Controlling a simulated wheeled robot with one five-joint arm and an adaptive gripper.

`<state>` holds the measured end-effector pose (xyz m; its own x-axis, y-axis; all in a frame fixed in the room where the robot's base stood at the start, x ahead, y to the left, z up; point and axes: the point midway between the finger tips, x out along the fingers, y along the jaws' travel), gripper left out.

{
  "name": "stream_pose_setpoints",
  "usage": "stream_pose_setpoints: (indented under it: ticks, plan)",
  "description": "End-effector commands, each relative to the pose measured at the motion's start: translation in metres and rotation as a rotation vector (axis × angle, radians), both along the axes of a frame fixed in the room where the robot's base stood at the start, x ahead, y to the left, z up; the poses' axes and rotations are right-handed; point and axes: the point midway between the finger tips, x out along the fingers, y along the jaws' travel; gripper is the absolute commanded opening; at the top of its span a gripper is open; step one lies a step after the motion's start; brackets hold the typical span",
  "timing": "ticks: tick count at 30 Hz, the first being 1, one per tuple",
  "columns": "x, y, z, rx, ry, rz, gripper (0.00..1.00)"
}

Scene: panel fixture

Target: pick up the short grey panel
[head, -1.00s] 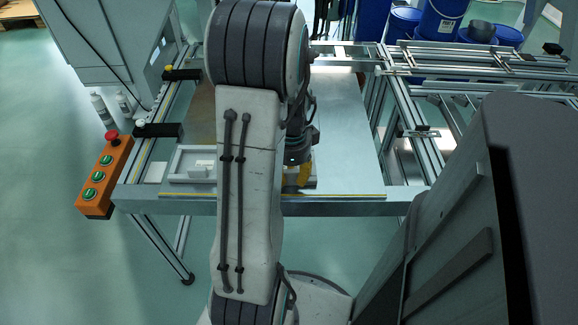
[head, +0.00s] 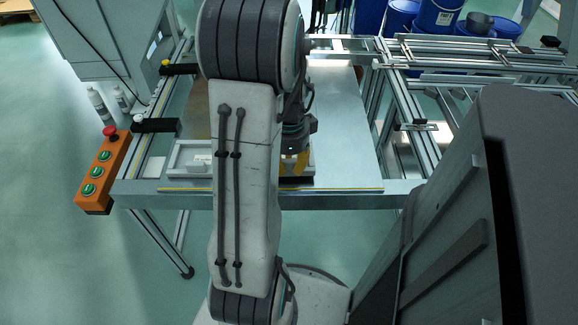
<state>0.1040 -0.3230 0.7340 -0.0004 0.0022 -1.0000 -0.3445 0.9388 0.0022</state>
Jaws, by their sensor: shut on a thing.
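My gripper (head: 294,164) shows only in part, as yellow fingers pointing down beside my arm. It is shut on the short grey panel (head: 308,166), of which only a small part shows at the right of the fingers. The rest of the panel is hidden by my gripper and arm. The panel is over the near part of the grey work table (head: 345,140), with a dark patch on the table just below it.
A pale shallow tray (head: 175,165) lies left of my arm, partly hidden. Black clamps (head: 155,126) stick in from the table's left rail. An orange button box (head: 103,170) hangs at the left corner. The table's right part is clear; an aluminium frame (head: 415,125) stands beyond it.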

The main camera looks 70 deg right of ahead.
Motion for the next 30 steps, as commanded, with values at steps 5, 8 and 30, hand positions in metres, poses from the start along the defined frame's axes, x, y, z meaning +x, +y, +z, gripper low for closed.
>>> stream_pose_setpoints:
  ticks: [5, 8, 30]
  plan:
    - [-0.002, -0.002, 0.03, -0.006, -0.001, -0.002, 0.0]
    - [-0.02, -0.01, 0.038, -0.005, -0.001, -0.007, 0.0]
    - [-0.102, -0.049, 0.1, -0.009, 0.001, 0.005, 0.0]
